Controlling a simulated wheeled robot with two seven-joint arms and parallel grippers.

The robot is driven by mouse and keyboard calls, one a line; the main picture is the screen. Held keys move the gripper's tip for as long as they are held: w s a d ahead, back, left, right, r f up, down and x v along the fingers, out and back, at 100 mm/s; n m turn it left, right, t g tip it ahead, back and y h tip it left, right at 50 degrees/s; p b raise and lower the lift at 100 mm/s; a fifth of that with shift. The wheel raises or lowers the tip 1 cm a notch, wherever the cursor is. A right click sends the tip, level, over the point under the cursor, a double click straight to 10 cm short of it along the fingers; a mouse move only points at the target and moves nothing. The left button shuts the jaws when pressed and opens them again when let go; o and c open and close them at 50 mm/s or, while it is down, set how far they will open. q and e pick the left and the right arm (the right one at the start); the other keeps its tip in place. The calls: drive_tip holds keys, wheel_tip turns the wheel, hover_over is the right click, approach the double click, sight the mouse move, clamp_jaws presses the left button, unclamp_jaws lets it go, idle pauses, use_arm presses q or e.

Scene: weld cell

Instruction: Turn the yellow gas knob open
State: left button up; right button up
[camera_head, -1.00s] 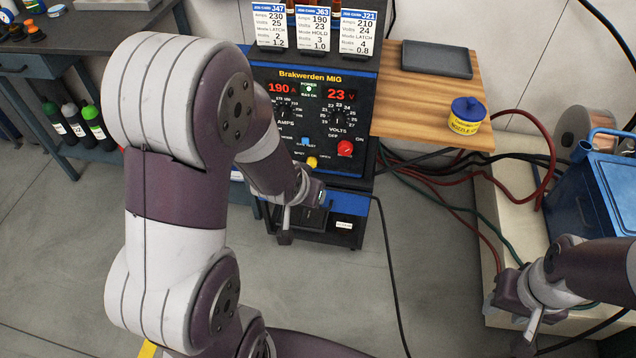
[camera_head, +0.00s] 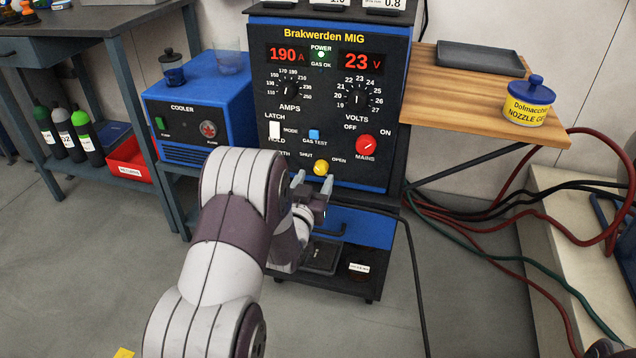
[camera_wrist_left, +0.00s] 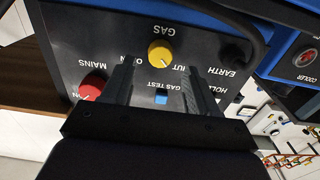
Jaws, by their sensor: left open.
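The yellow gas knob (camera_head: 321,168) sits low on the front panel of the welding machine (camera_head: 330,100), between the printed words SHUT and OPEN. My left gripper (camera_head: 313,185) is open and empty just below and in front of the knob. In the left wrist view the picture is upside down. There the knob (camera_wrist_left: 160,53) shows just beyond the two spread fingertips (camera_wrist_left: 160,75), roughly centred between them. I cannot tell whether they touch it. Its exact pointer direction is too small to read. My right gripper is not in view.
The red MAINS knob (camera_head: 366,147) and blue GAS TEST button (camera_head: 314,134) are close by on the panel. A blue cooler (camera_head: 195,110) stands at left. A wooden shelf (camera_head: 440,90) with a tray and a yellow pot juts out at right. Cables hang below it.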

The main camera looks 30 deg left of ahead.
sight(320, 170)
use_arm(q)
drive_tip(key=x, duration=0.3)
drive_tip(key=shift+w+b, duration=0.3)
drive_tip(key=shift+b, duration=0.1)
drive_tip(key=c, duration=1)
